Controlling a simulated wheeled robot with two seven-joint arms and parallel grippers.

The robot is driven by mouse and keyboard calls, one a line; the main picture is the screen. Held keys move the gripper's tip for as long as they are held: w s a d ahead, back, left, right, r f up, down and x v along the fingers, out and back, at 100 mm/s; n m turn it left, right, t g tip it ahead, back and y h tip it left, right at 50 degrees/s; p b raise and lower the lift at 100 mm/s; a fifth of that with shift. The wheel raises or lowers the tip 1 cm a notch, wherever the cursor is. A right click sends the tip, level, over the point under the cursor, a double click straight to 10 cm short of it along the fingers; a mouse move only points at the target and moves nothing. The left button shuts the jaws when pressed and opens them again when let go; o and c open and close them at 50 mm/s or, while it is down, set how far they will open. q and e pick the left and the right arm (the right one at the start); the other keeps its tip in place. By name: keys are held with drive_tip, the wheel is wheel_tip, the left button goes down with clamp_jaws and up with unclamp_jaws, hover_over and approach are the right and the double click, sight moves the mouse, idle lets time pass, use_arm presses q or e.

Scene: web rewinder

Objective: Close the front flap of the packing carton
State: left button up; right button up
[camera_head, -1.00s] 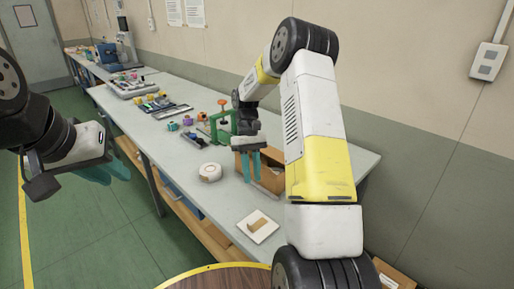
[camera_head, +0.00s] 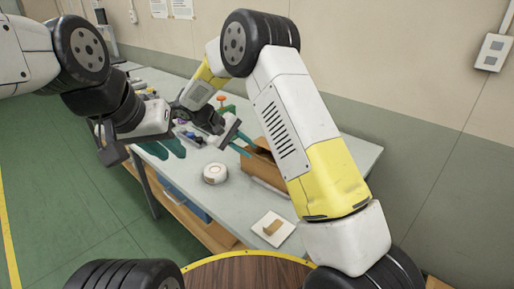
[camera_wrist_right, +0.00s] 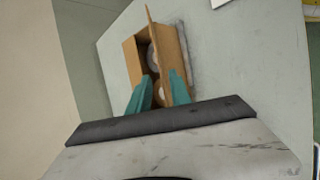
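The brown packing carton (camera_head: 263,163) stands on the bench, partly hidden behind my right arm. In the right wrist view the carton (camera_wrist_right: 131,62) is open at the top, with round pale items inside and a flap (camera_wrist_right: 167,42) standing up along its right side. My right gripper (camera_wrist_right: 159,76) is open, its teal fingers apart over the carton's near end. One finger overlaps the right flap or wall; contact cannot be told. In the head view the right gripper (camera_head: 241,143) is beside the carton's left end. My left gripper (camera_head: 171,149) is open and empty, left of the carton.
A white roll (camera_head: 215,173) lies on the bench (camera_head: 232,198) left of the carton. A white square (camera_head: 261,224) with a small brown piece is at the front. Tools stand farther back, and the wall is behind.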

sight(257, 156)
drive_tip(key=x, duration=0.5)
drive_tip(key=shift+f, duration=0.15)
clamp_jaws()
idle(1.3)
